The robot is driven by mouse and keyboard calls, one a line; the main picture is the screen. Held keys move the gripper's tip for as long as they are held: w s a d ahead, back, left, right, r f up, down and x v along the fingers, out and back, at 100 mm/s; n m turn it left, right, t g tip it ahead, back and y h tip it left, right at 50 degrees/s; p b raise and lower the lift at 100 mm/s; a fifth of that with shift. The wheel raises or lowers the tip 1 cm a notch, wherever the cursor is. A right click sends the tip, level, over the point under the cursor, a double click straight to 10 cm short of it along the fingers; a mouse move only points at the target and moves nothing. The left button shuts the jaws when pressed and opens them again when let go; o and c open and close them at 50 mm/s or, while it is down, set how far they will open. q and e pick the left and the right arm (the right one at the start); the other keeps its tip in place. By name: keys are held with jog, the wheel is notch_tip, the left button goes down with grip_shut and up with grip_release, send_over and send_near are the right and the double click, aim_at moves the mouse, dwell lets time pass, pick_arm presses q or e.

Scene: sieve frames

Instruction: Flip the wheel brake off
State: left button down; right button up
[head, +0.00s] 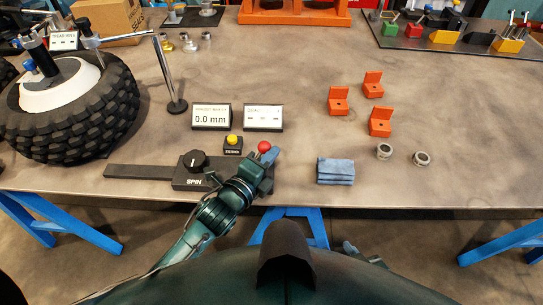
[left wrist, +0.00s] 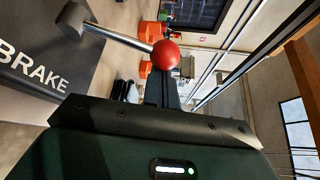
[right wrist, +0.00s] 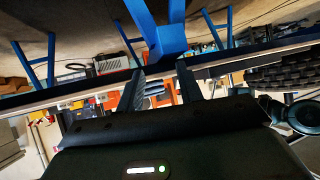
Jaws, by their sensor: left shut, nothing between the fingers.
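The brake lever has a red ball knob (head: 264,147) at the right end of the dark control panel (head: 182,184). In the left wrist view the red ball (left wrist: 166,55) caps a thin metal rod (left wrist: 122,38), beside a dark plate marked BRAKE (left wrist: 35,65). My left gripper (head: 274,153) is shut and empty, with its fingertips (left wrist: 162,75) right by the ball; I cannot tell whether they touch it. The wheel (head: 100,118), with a black tyre and white hub, lies at the left. My right gripper (right wrist: 160,82) is open and empty, below the table's edge.
A SPIN knob (head: 193,160), a yellow button box (head: 233,143) and a 0.0 mm display (head: 211,117) stand near the lever. A blue cloth (head: 336,171), orange brackets (head: 380,121) and metal rings (head: 384,151) lie to the right. The table's right front is mostly clear.

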pick_arm(q)
jog(key=shift+a+r+n, duration=0.15)
jog(key=shift+a+n, duration=0.15)
jog(key=shift+a+r+n+t+h+b, duration=0.2)
jog(key=shift+a+n+t+h+b, duration=0.1)
jog(key=shift+a+n+t+b, duration=0.4)
jog(key=a+n+b, duration=0.1)
jog(key=a+n+t+b, duration=0.1)
jog(key=n, duration=0.1)
jog(key=shift+a+r+n+h, duration=0.2)
jog(key=shift+a+n+h, duration=0.1)
jog(key=shift+a, duration=0.1)
jog(key=a+n+t+b, duration=0.2)
jog(key=n, duration=0.1)
jog(key=shift+a+n, duration=0.3)
jog(key=shift+n, duration=0.1)
jog(key=shift+a+n+t+b, duration=0.15)
jog(key=shift+n+t+b, duration=0.15)
jog(key=shift+b, duration=0.05)
pick_arm(e)
jog(key=shift+w+a+f+t+y, duration=0.2)
jog(key=shift+a+f, duration=0.15)
jog(key=shift+f, duration=0.15)
jog(key=shift+w+a+f+t+y, duration=0.2)
jog(key=shift+a+f, duration=0.1)
jog(key=shift+f, duration=0.2)
pick_arm(q)
jog(key=shift+y, duration=0.4)
pick_arm(e)
jog(key=shift+s+f, duration=0.15)
